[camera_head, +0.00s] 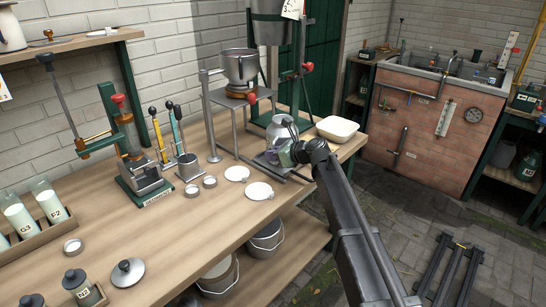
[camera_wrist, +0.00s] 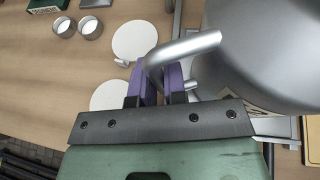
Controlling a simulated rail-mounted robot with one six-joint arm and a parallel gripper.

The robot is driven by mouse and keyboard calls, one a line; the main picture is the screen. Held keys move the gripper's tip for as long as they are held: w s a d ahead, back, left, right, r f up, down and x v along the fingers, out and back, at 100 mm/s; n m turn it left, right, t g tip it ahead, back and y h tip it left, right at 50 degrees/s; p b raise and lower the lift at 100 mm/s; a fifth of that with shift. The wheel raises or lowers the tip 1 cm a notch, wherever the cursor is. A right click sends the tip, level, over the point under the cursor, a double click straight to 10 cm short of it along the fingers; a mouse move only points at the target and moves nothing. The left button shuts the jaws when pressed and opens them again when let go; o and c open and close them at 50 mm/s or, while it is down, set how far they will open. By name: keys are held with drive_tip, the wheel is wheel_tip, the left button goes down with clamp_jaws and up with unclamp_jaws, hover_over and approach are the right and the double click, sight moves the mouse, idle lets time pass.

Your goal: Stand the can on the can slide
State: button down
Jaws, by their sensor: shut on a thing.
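The can (camera_head: 278,130) is a silver-grey metal vessel near the right end of the workbench. In the wrist view, the can's large rounded body (camera_wrist: 285,45) fills the upper right, and its bent tubular handle points left. My gripper (camera_wrist: 163,78) has purple pads shut on that handle. In the head view my gripper (camera_head: 290,152) is at the can's near side, and my arm hides part of the can. The can slide (camera_head: 268,166) appears as a low metal frame under the can. I cannot tell whether the can touches it.
Two white discs (camera_head: 236,174) and small metal rings (camera_head: 209,181) lie left of the can. A metal stand with a pot (camera_head: 240,66) rises behind. A white basin (camera_head: 337,129) stands to the right, near the bench's end. A green press (camera_head: 135,160) is further left.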

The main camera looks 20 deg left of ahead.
drive_tip(key=c, duration=1.2)
unclamp_jaws()
drive_tip(key=shift+o, duration=0.2)
drive_tip(key=shift+r+p, duration=0.35)
drive_tip(key=shift+p, duration=0.15)
drive_tip(key=p+v, duration=0.4)
drive_tip(key=v, duration=0.7)
drive_tip(key=shift+d, duration=0.45)
drive_tip(key=shift+s, duration=0.15)
